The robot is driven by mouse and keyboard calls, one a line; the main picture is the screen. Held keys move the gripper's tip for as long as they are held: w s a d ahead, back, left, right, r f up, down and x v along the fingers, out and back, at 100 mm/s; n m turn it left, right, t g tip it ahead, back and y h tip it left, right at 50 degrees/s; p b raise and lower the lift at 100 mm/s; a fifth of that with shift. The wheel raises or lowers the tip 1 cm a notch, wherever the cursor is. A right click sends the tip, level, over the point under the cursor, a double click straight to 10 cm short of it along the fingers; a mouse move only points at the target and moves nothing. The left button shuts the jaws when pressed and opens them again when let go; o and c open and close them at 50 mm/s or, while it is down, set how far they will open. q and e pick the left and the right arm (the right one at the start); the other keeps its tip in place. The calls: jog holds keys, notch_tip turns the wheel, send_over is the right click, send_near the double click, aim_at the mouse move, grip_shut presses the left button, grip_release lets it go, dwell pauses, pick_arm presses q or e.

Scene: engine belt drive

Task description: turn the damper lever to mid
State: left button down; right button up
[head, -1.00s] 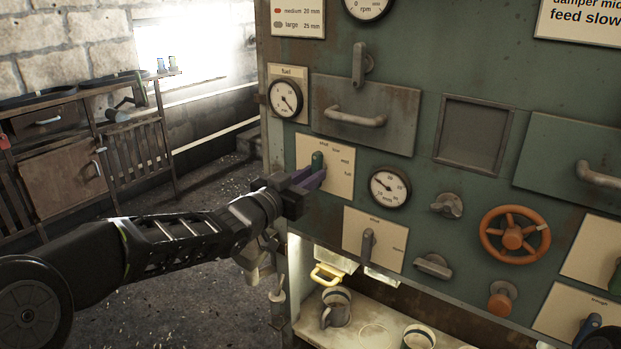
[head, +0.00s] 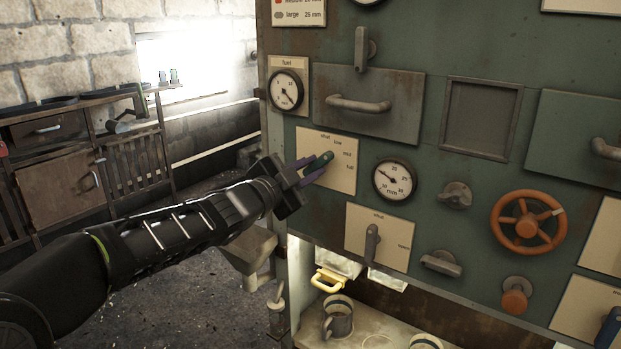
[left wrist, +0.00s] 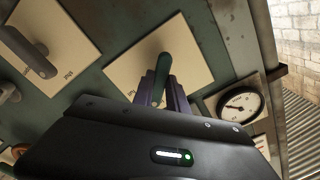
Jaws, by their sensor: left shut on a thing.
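The damper lever (head: 323,160) has a dark green handle. It sits on a cream plate (head: 345,180) marked shut, low, mid and full, left of centre on the green panel. The handle slants up to the right, its tip pointing toward the mid mark. My left gripper (head: 308,172) has its purple fingers shut on the handle from the lower left. In the left wrist view the green handle (left wrist: 163,65) stands up between the purple fingers (left wrist: 164,92). The fingers hide part of the lever's base. My right gripper is not in view.
A small gauge (head: 394,179) is close on the right. Below is another plate with a grey lever (head: 372,244). A drawer (head: 368,104) with a protruding handle is above. An orange handwheel (head: 527,221) is farther right. A shelf with mugs (head: 337,318) is below.

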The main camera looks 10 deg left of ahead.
pick_arm(q)
jog(key=shift+m+b, duration=0.45)
jog(key=shift+m, duration=0.85)
jog(key=c, duration=1.3)
grip_release()
jog(key=shift+v, duration=3.9)
